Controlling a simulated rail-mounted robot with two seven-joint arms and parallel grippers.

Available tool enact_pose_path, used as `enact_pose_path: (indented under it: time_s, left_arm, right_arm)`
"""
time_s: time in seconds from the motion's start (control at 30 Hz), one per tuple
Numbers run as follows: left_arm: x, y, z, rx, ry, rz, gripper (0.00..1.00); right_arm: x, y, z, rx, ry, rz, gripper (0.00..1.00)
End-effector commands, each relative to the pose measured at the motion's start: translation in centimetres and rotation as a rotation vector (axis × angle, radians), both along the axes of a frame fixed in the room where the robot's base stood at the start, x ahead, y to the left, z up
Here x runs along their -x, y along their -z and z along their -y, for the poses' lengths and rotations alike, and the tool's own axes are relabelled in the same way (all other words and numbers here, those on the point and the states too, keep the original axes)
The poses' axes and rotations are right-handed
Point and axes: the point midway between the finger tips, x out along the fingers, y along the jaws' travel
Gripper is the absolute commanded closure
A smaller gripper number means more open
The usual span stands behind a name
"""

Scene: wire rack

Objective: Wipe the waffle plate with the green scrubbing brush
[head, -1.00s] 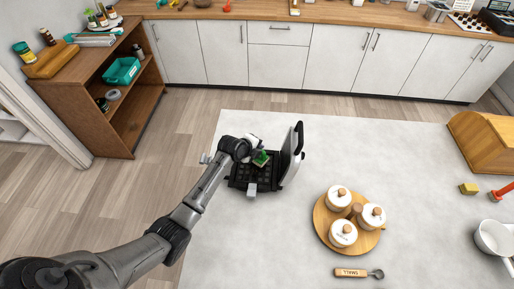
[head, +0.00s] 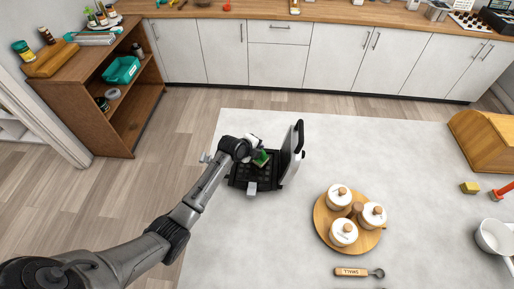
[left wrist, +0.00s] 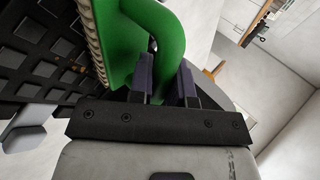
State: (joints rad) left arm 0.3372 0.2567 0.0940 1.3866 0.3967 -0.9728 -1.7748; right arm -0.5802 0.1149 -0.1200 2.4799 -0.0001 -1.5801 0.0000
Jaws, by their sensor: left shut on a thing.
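The waffle maker stands open on the light worktop, with its lid (head: 293,153) upright on the right side. Its dark gridded waffle plate (head: 243,180) faces up, and the grid also shows at the left of the left wrist view (left wrist: 40,55). My left gripper (head: 256,152) is over the back part of the plate, shut on the green scrubbing brush (head: 262,159). In the left wrist view my left gripper (left wrist: 166,85) has the brush's curved handle (left wrist: 168,38) between its fingers. The brush's bristles face the plate; whether they touch it I cannot tell. My right gripper is not in view.
A round wooden tray (head: 323,233) with white lidded jars (head: 343,233) stands right of the waffle maker. A wooden-handled scoop (head: 352,272) lies in front of it. A wooden bread box (head: 484,140), yellow block (head: 470,188) and white pot (head: 494,237) are at the right.

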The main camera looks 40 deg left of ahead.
Motion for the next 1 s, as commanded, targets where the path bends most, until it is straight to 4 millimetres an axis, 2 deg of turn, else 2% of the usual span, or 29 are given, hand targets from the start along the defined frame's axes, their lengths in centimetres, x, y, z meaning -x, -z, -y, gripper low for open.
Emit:
enact_pose_path:
  time_s: [0.53,1.0]
  left_arm:
    - [0.0,0.8,0.0,-0.001,0.001,0.000,1.00]
    - [2.8,0.6,1.7,-0.001,0.000,-0.001,1.00]
  right_arm:
    - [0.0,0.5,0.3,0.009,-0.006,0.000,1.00]
    - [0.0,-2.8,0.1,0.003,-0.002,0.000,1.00]
